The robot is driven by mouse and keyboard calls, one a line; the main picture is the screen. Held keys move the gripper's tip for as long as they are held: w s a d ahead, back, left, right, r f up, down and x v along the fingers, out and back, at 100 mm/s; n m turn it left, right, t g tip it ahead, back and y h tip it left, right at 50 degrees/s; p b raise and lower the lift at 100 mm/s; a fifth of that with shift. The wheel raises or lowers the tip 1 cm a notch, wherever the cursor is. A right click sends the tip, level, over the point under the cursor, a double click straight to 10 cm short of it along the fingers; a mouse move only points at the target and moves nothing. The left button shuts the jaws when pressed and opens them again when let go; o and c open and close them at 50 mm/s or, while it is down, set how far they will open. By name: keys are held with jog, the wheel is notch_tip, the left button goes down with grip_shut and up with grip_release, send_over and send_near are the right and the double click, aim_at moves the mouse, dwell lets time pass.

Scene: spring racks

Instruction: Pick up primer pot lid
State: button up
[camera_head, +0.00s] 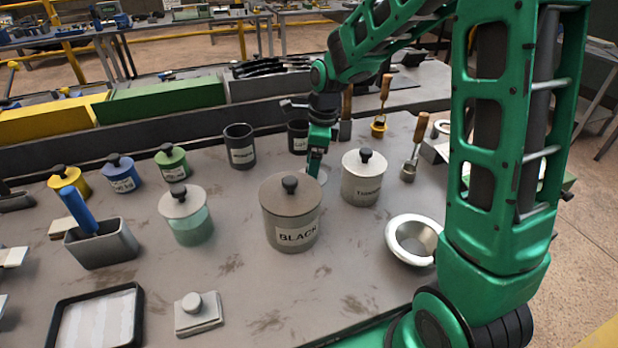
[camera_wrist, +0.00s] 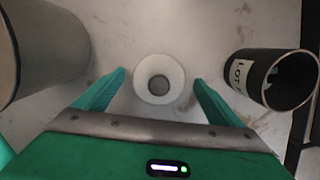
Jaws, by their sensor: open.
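A small pale round piece with a raised rim and a grey round centre (camera_wrist: 159,79) lies on the table between my fingertips in the wrist view. I take it for the primer pot lid, but no label shows on it. In the head view a pale disc (camera_head: 323,176) shows partly behind my gripper (camera_head: 314,170). My gripper (camera_wrist: 160,82) is open, pointing down, with one finger on each side of the round piece. A gap shows between each finger and the piece. I cannot tell the fingertips' height above the table.
The lidded pot marked BLACK (camera_head: 290,215) stands close in front of my gripper, with another lidded pot (camera_head: 363,180) to the right. A dark labelled cup (camera_head: 298,137) stands close behind; it is also in the wrist view (camera_wrist: 273,78). A white ring-shaped bowl (camera_head: 398,252) lies front right.

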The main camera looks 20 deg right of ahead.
jog(key=shift+c, duration=0.3)
jog(key=c, duration=1.1)
jog(key=shift+o, duration=0.2)
